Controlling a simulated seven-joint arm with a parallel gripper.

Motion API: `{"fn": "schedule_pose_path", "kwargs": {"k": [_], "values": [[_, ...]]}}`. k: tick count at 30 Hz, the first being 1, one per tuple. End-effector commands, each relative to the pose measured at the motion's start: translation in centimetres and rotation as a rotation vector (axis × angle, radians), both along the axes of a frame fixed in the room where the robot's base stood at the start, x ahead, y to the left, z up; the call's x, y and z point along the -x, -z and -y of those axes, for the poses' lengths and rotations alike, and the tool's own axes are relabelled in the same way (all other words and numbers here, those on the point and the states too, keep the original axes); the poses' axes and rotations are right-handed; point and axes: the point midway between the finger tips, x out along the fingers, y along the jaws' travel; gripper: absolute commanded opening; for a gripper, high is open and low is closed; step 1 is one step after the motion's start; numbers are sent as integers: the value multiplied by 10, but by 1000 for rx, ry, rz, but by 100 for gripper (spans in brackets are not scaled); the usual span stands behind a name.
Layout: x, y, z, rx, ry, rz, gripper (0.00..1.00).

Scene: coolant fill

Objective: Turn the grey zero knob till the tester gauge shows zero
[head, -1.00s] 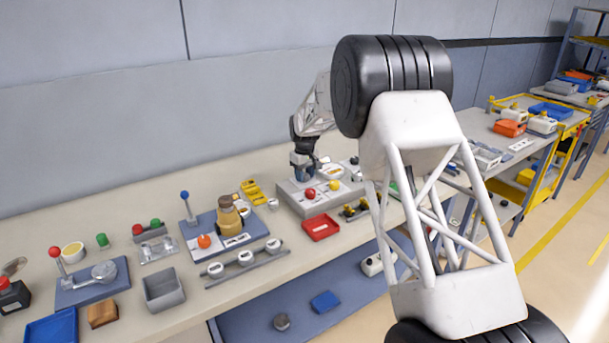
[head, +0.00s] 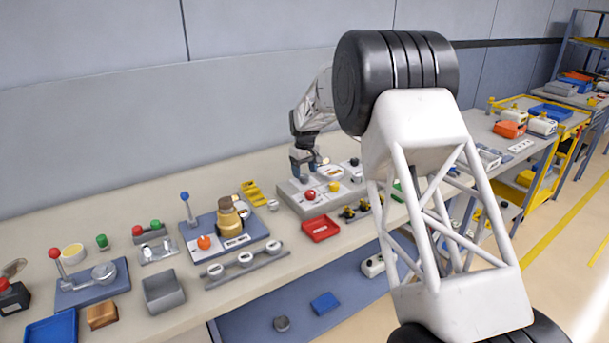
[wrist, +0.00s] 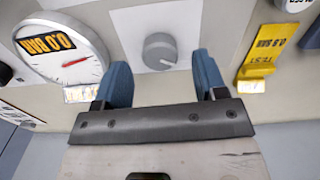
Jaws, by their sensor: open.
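The grey zero knob (wrist: 160,50) is a round dial on a pale square plate, at the top middle of the wrist view. My gripper (wrist: 160,62) is open, with one blue finger on each side below the knob; no contact shows. The tester gauge (wrist: 62,52) is left of the knob, a white dial with a red needle and an orange "0.0 BAR" label, upside down in this view. I cannot read the needle's exact value. In the head view my gripper (head: 305,168) is over the back of the grey tester box (head: 312,207); the knob is hard to make out there.
A yellow "0.8 BAR TEST" tag (wrist: 262,52) is right of the knob. On the tester box are a red knob (head: 310,194) and a yellow knob (head: 334,187). A red tray (head: 320,229) lies in front of it. My arm link covers the bench to the right.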

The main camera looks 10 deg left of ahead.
Motion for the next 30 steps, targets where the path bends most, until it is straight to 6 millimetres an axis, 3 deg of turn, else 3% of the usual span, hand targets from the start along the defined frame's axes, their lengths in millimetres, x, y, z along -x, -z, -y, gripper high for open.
{"fn": "schedule_pose_path", "kwargs": {"k": [6, 12, 30], "values": [[0, -31, 0, -1, 0, 3, 65], [0, -48, 0, 0, 0, 1, 65], [2, -57, 4, -2, 5, 3, 65]]}}
